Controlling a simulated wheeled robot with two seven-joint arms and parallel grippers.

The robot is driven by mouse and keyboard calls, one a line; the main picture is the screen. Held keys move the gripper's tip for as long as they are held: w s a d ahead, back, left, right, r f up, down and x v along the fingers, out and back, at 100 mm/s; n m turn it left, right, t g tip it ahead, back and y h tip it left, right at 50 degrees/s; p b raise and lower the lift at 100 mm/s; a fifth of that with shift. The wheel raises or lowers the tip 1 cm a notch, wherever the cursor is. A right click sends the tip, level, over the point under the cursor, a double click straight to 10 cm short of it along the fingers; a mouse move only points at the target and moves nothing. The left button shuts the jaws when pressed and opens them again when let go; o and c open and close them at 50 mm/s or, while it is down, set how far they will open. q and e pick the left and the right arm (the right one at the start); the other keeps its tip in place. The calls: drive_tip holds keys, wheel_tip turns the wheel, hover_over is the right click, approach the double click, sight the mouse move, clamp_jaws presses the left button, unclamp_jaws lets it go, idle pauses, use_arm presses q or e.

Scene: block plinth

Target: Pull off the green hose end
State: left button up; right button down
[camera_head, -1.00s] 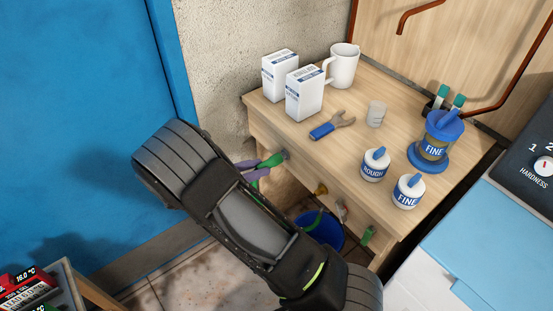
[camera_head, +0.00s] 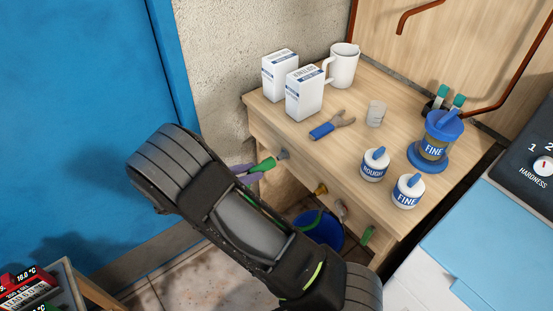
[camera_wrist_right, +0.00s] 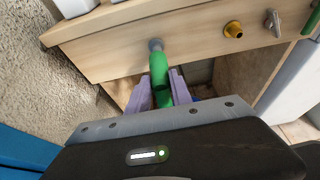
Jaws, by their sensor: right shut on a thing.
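The green hose end (camera_head: 264,164) is at the front of the wooden counter, beside a grey stub (camera_head: 283,154) on the panel. In the right wrist view the green hose end (camera_wrist_right: 160,68) meets the grey stub (camera_wrist_right: 156,45); I cannot tell whether it is still around it. My right gripper (camera_head: 247,173) has purple fingers, which show on both sides of the green hose in the wrist view (camera_wrist_right: 161,86); it is shut on the hose end. The rest of the hose is mostly hidden behind my gripper and arm. My left gripper is not in view.
A brass fitting (camera_wrist_right: 233,30) and a grey tap (camera_wrist_right: 272,22) stick out of the panel to the right. A blue bucket (camera_head: 328,232) stands below. The wooden counter (camera_head: 335,152) holds boxes, a mug and jars. A blue door (camera_head: 75,110) is at left.

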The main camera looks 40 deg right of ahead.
drive_tip(key=a, duration=0.3)
drive_tip(key=shift+a, duration=0.4)
